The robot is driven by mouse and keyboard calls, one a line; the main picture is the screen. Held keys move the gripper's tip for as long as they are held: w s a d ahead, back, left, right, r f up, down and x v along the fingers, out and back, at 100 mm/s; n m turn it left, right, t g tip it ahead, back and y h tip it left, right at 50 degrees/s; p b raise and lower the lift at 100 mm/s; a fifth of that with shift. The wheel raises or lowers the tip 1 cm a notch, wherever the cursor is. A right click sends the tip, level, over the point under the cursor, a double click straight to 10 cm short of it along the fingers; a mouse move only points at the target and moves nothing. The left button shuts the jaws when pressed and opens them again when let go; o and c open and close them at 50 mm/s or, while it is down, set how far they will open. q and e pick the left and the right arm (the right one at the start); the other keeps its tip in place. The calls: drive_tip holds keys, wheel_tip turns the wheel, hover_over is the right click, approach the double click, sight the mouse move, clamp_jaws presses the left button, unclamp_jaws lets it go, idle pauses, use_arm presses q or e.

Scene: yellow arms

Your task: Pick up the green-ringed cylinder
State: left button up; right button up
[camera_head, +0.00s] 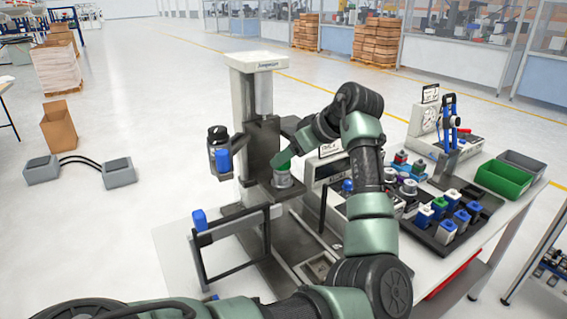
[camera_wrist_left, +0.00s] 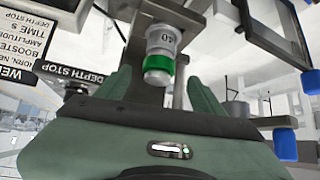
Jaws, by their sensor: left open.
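The green-ringed cylinder (camera_wrist_left: 160,66) is light grey with a printed label and a bright green band, seen in the left wrist view. It stands on the dark platform of the press-like machine, where its grey body (camera_head: 283,179) shows in the head view. My left gripper (camera_head: 283,160) is at the cylinder, its green fingers partly hiding it in the head view. In the left wrist view the fingers of my left gripper (camera_wrist_left: 160,88) are spread apart, with the cylinder lined up between them and a gap on each side. I cannot tell whether the fingertips reach past the band. My right gripper is not in view.
The machine's column (camera_head: 252,100) rises behind the cylinder. A tray of colored-top blocks (camera_head: 445,222) and a green bin (camera_head: 503,179) are on the table to the right.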

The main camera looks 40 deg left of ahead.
use_arm(q)
drive_tip(key=p+x, duration=0.1)
drive_tip(key=x, duration=0.3)
drive_tip(key=shift+w+a+f, duration=0.1)
drive_tip(key=shift+a+f, duration=0.1)
drive_tip(key=shift+a, duration=0.05)
clamp_jaws()
drive_tip(key=shift+r, duration=0.1)
